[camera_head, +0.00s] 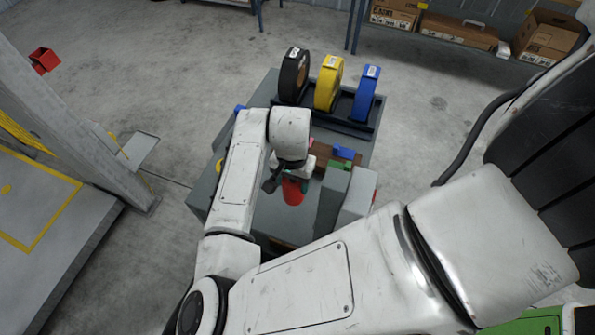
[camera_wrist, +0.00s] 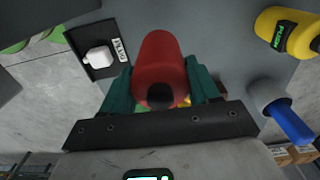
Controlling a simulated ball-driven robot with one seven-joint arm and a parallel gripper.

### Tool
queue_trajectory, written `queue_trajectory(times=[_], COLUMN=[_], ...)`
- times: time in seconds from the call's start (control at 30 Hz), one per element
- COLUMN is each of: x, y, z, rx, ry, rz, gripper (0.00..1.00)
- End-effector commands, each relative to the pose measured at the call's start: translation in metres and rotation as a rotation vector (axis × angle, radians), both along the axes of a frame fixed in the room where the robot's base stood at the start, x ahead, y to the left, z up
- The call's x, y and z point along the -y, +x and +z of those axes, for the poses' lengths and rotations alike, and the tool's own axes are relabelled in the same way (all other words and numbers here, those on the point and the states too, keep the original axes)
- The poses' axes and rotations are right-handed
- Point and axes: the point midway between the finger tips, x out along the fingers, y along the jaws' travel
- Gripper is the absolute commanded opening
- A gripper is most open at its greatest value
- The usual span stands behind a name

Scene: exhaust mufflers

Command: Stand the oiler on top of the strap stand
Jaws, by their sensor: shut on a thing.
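The red oiler (camera_wrist: 160,65) is between the two green fingers of my gripper (camera_wrist: 162,90) in the wrist view. It is a rounded red body with a dark round spot at its near end. My gripper is shut on it. In the head view the red oiler (camera_head: 293,191) shows below my wrist, over the grey worktable, partly hidden by my gripper (camera_head: 281,184). I cannot tell its height above the table. The strap stand (camera_head: 348,124) is a dark rack at the table's far end, holding upright black, yellow and blue rolls. My gripper is on the near side of it.
Grey boxes (camera_head: 356,196), a brown block (camera_head: 322,153) and a blue item (camera_head: 344,152) crowd the table right of my gripper. In the wrist view, a black tray (camera_wrist: 99,73) holds a white piece, and a yellow item (camera_wrist: 288,30) and blue-handled item (camera_wrist: 290,124) are at right.

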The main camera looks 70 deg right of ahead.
Motion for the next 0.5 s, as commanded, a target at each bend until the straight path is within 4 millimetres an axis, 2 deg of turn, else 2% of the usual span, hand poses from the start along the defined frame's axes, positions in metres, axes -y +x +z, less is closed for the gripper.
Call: queue_trajectory(times=[0.1, 0.27, 0.5], x=[0.000, 0.000, 0.000], y=[0.000, 0.000, 0.000], z=[-0.017, -0.030, -0.060], rx=[-0.001, -0.001, 0.000], ry=[-0.001, 0.000, 0.000], rz=[0.001, 0.002, 0.002], gripper=[0.20, 0.20, 0.20])
